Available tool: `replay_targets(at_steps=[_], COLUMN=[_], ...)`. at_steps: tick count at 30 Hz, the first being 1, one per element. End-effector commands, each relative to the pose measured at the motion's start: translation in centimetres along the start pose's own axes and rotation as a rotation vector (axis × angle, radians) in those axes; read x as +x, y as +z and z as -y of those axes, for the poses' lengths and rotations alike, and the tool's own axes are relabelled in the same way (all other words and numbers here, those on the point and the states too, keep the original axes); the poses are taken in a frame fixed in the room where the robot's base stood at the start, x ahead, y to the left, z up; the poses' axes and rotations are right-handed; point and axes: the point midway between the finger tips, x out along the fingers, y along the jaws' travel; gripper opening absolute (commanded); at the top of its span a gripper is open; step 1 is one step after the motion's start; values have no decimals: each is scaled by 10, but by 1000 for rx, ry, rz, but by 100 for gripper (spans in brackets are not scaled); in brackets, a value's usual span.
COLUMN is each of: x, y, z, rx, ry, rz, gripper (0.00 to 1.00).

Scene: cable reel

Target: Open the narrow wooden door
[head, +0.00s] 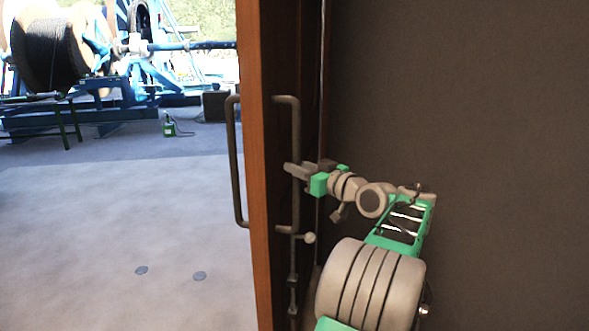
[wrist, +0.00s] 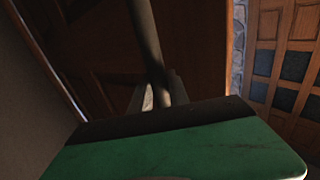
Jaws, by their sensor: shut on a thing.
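The narrow wooden door (head: 257,200) stands edge-on to the head camera, reddish-brown along its edge, with open floor showing to its left. A long dark bar handle (head: 295,130) is on its right face, and a matching handle (head: 233,180) is on its left face. My gripper (head: 297,171) is shut on the right-face handle, around the middle of the bar. In the wrist view the handle bar (wrist: 147,40) runs down between the fingers (wrist: 160,95); the green gripper body hides much of the fingers.
A dark wall (head: 460,120) fills the right side, close to my arm. Beyond the door to the left is open pale floor (head: 120,220) with two small round discs. A blue cable-reel machine (head: 80,90) and a small green object (head: 169,127) stand farther back.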

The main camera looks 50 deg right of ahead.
Motion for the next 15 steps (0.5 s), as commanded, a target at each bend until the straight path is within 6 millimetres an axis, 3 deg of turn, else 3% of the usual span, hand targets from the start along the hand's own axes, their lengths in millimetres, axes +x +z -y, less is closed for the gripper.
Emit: replay_targets(at_steps=[8,9,15], x=[-1,-1,-1], y=[-6,-6,-4], z=[-4,-5,-3], rx=[-10,-10,-7], ry=[13,13,9], rz=[-8,-8,-6], gripper=[0,23,40])
